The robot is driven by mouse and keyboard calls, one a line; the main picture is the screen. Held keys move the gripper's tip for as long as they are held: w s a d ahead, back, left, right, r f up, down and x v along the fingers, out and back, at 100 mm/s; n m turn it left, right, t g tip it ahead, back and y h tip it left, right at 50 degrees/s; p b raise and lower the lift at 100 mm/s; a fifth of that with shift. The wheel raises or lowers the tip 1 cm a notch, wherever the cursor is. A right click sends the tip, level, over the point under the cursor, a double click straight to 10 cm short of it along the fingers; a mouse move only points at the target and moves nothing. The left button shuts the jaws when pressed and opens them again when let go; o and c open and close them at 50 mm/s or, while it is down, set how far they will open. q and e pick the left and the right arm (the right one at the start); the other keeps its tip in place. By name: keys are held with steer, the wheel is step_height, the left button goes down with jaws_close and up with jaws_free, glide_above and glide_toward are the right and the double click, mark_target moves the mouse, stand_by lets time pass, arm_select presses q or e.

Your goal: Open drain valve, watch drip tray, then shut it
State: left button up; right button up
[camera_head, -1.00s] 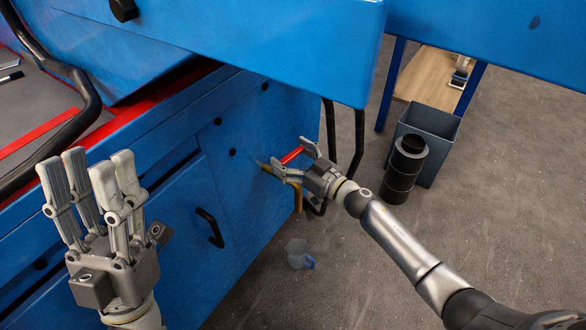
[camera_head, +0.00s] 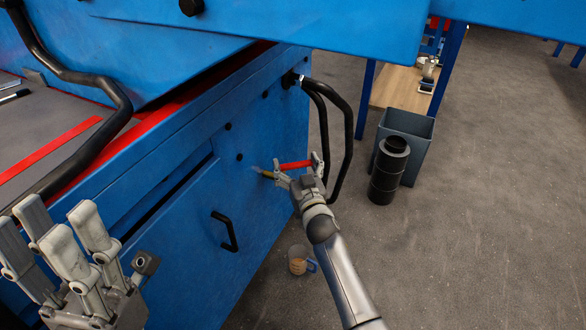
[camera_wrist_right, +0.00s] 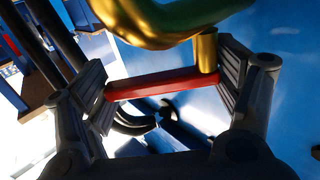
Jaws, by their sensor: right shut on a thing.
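The drain valve shows as a brass fitting (camera_head: 267,174) on the blue cabinet's side, with a red lever handle (camera_head: 295,164). In the right wrist view the red handle (camera_wrist_right: 165,84) lies between both fingers, with a brass pipe (camera_wrist_right: 165,22) above it. My right gripper (camera_head: 298,171) is shut on the red handle. A clear jug (camera_head: 297,261) with a blue handle stands on the floor below the valve and holds some brownish contents. No drip tray is recognizable. My left gripper (camera_head: 60,232) is open and empty at the lower left.
A blue machine (camera_head: 270,100) with black bent pipes (camera_head: 342,130) borders the arm. A grey bin (camera_head: 413,132) and a black ribbed cylinder (camera_head: 388,172) stand on the floor to the right. A wooden shelf (camera_head: 395,90) is behind them. The floor at right is open.

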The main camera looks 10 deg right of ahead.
steer(key=shift+r+h, duration=0.1)
steer(key=shift+h, duration=0.2)
steer(key=o, duration=1.3)
steer(key=shift+s, duration=0.65)
steer(key=s, duration=1)
steer(key=shift+s, duration=0.35)
steer(key=shift+c, duration=0.2)
